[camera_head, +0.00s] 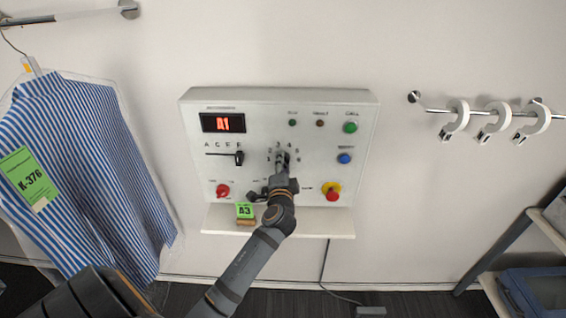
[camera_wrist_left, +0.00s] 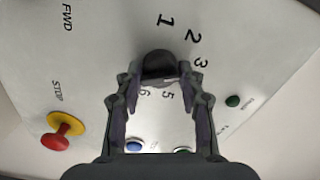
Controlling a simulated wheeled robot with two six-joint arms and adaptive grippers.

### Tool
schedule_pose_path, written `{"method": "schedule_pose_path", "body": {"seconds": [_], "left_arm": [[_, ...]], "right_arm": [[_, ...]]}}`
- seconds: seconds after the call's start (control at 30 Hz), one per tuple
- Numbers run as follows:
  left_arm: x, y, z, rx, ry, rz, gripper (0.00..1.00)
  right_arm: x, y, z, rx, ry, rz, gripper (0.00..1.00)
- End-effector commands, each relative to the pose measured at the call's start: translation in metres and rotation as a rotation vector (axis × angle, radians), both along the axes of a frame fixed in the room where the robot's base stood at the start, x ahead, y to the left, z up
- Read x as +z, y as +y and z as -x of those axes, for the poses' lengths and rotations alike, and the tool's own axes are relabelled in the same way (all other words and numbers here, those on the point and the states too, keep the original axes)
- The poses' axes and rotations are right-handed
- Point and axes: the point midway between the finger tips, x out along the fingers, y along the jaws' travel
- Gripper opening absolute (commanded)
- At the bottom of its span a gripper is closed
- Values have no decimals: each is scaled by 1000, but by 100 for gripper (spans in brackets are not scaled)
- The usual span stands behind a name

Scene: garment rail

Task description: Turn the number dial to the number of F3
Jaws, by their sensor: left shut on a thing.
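The control panel (camera_head: 215,160) on the wall has a red display (camera_head: 223,123) reading A1. A letter slider (camera_head: 239,158) sits under the letters A, C, F, F or similar, at the right end of its slot. My left gripper (camera_head: 282,161) is at the number dial, its fingers shut on the dial and largely hiding it. In the left wrist view the dark dial (camera_wrist_left: 158,66) sits between the fingertips, with numbers 1, 2, 3, 5 and 6 readable around it. A green tag (camera_head: 244,210) reading A3 stands on the shelf below. My right gripper is not seen.
The panel also carries a green button (camera_head: 350,128), a blue button (camera_head: 344,158), a red knob (camera_head: 223,191) and a red-on-yellow stop button (camera_head: 332,191). A striped shirt (camera_head: 80,170) tagged K-376 hangs at left.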

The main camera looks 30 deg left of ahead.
Motion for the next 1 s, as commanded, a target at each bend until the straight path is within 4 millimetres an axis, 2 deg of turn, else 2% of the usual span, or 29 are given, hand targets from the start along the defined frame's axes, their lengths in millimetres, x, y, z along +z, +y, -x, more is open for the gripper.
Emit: {"method": "schedule_pose_path", "body": {"seconds": [0.33, 0.87, 0.9, 1.0], "left_arm": [[1, 0, 0, -1, 64, -106, 7], [0, 0, 0, -1, 74, -123, 7], [0, 0, 0, -1, 74, -123, 43], [0, 0, 0, -1, 74, -123, 56]], "right_arm": [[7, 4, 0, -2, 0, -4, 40], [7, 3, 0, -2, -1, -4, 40], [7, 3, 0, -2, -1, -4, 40], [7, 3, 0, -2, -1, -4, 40]]}}
